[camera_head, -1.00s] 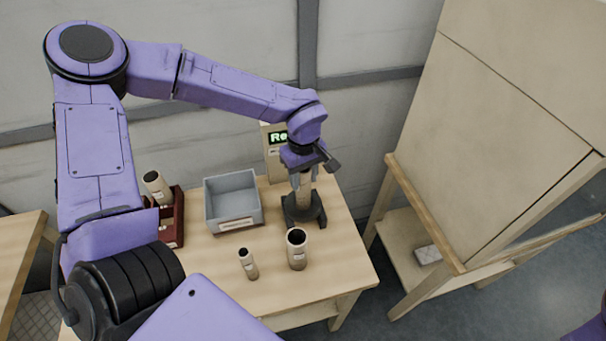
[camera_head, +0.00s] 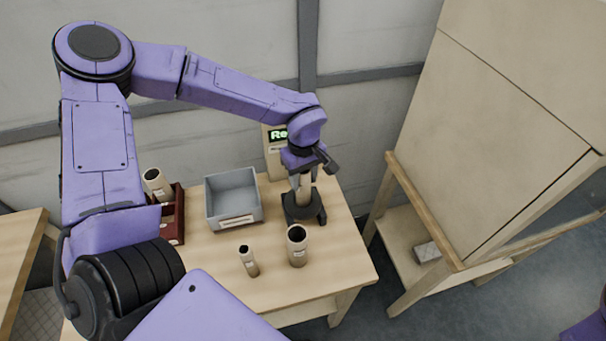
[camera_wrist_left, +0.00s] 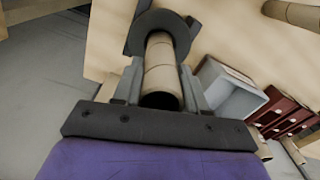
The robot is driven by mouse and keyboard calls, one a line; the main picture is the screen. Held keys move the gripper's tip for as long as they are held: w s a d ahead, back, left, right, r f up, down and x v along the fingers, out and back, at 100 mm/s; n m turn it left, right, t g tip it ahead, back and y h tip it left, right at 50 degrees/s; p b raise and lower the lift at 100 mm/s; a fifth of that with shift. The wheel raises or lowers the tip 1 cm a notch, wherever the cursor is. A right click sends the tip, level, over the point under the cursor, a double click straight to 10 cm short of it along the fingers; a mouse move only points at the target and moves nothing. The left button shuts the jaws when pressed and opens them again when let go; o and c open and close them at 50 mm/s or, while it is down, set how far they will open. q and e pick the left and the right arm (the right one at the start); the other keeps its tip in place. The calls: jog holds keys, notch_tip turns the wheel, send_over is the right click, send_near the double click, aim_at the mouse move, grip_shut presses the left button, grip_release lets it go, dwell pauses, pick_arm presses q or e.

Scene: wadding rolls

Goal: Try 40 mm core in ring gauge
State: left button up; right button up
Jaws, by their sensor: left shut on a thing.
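My left gripper (camera_head: 303,182) is shut on a beige cardboard core (camera_head: 304,194), held upright over the black ring gauge (camera_head: 290,212) at the table's back right. The left wrist view shows the core (camera_wrist_left: 160,72) between the two fingers (camera_wrist_left: 160,82), its dark open end towards the camera. Its far end lines up with the opening of the black ring (camera_wrist_left: 143,32). It seems to be at or in the ring; how deep I cannot tell. My right gripper is not in view.
A wide core (camera_head: 297,247) and a thin core (camera_head: 249,262) stand at the front. A grey bin (camera_head: 236,222) is left of the gauge. Further left, a dark red rack (camera_head: 180,213) is by another core (camera_head: 155,183). A display (camera_head: 272,150) stands behind.

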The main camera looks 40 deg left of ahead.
pick_arm(q)
jog(key=shift+f+p, duration=0.4)
jog(key=shift+f, duration=1)
dwell(1.1)
dwell(1.4)
jog(key=o, duration=1.1)
notch_tip(320, 180, up, 11)
jog(key=shift+f+b, duration=0.2)
jog(key=shift+b, duration=0.45)
